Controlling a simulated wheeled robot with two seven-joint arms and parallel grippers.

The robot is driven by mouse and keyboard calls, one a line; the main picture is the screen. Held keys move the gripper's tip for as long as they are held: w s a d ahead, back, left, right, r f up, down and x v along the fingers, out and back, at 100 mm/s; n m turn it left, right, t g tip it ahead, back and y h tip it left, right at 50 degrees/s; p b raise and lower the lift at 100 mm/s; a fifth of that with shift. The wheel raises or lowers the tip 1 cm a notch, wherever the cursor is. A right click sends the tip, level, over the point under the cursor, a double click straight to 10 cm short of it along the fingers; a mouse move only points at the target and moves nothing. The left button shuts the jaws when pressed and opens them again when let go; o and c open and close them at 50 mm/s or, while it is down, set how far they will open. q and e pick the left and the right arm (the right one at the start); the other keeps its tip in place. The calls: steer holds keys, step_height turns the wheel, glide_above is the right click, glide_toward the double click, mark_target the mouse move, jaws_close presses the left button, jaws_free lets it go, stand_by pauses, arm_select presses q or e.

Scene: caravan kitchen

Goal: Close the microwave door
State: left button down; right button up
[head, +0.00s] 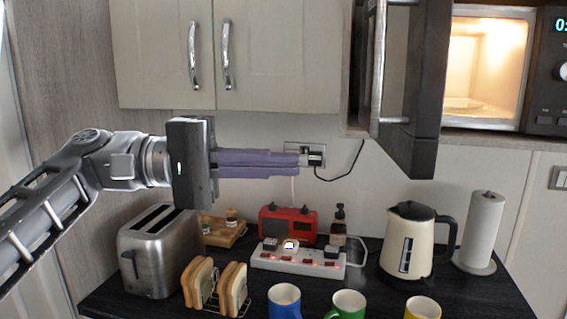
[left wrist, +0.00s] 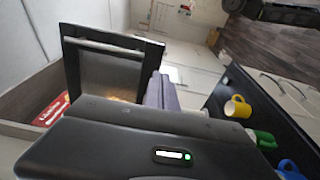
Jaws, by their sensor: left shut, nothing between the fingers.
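The microwave (head: 485,65) is at the upper right of the head view, its lit inside and glass plate showing. Its dark door (head: 412,90) stands wide open, swung out toward me, with a metal handle (head: 378,70) on its left side. In the left wrist view the door (left wrist: 105,72) shows beyond the gripper body, its handle along the top. My left gripper (head: 298,161) has its purple fingers closed together and empty, pointing right, left of the door and apart from it in the head view. The fingers also show in the left wrist view (left wrist: 160,93). My right gripper is not in view.
Wall cupboards (head: 165,55) are above my left gripper. On the counter below stand a toaster (head: 160,255), a toast rack, a power strip (head: 300,260), a red radio (head: 287,222), a kettle (head: 410,245), a paper roll (head: 482,230) and mugs (head: 285,300).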

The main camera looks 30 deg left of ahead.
mark_target(401, 167)
arm_select(q)
steer(key=p+x, duration=0.2)
steer(key=x, duration=0.9)
steer(key=shift+w+d, duration=0.25)
steer(key=shift+d, duration=0.05)
steer(key=shift+w+d, duration=0.1)
steer(key=shift+d, duration=0.15)
steer(key=shift+d, duration=0.1)
